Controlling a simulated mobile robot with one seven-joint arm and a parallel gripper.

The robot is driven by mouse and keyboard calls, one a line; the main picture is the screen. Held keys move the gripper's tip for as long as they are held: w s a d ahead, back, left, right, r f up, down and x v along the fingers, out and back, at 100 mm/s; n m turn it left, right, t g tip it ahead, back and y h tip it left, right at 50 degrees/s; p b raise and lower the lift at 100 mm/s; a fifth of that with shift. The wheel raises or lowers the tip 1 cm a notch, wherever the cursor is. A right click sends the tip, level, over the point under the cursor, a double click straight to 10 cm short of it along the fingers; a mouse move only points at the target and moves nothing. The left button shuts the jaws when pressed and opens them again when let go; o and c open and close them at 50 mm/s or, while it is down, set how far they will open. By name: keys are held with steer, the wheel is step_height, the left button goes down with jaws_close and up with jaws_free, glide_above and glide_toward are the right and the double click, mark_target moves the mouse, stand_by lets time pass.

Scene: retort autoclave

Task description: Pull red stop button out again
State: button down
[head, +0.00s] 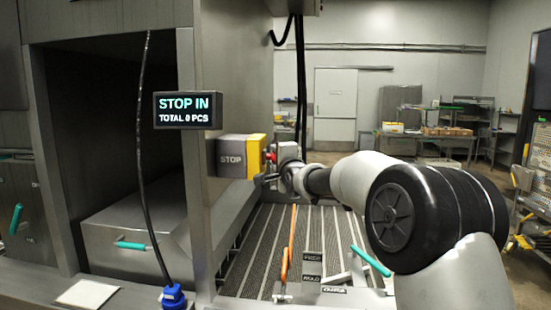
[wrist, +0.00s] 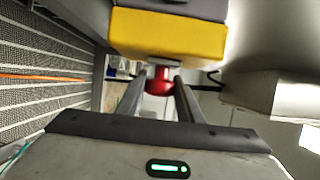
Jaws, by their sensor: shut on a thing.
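The red stop button (head: 271,156) sits on the right face of a yellow and grey box marked STOP (head: 231,158). In the wrist view the red button (wrist: 158,82) shows between my two fingers, below the yellow box (wrist: 168,35). My gripper (wrist: 160,86) is shut on the button, one finger on each side. In the head view my gripper (head: 275,166) reaches the box from the right, and the fingertips are small and partly hidden. A display (head: 188,110) above the box reads STOP IN and TOTAL 0 PCS.
A dark cable (head: 146,180) hangs in front of the machine opening at left, ending in a blue plug (head: 173,297). A slatted conveyor bed (head: 258,240) lies below my arm, with an orange rod (head: 290,245) over it. The box is fixed beside a metal post.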

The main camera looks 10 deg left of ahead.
steer(key=shift+d+f+b, duration=0.2)
steer(key=shift+d+b, duration=0.15)
steer(key=shift+d, duration=0.05)
steer(key=shift+d+r, duration=0.1)
steer(key=shift+d, duration=0.35)
steer(key=c, duration=1.2)
jaws_free()
steer(key=shift+d+r, duration=0.1)
steer(key=shift+s, duration=0.15)
steer(key=v, duration=1.7)
steer(key=shift+s, duration=0.15)
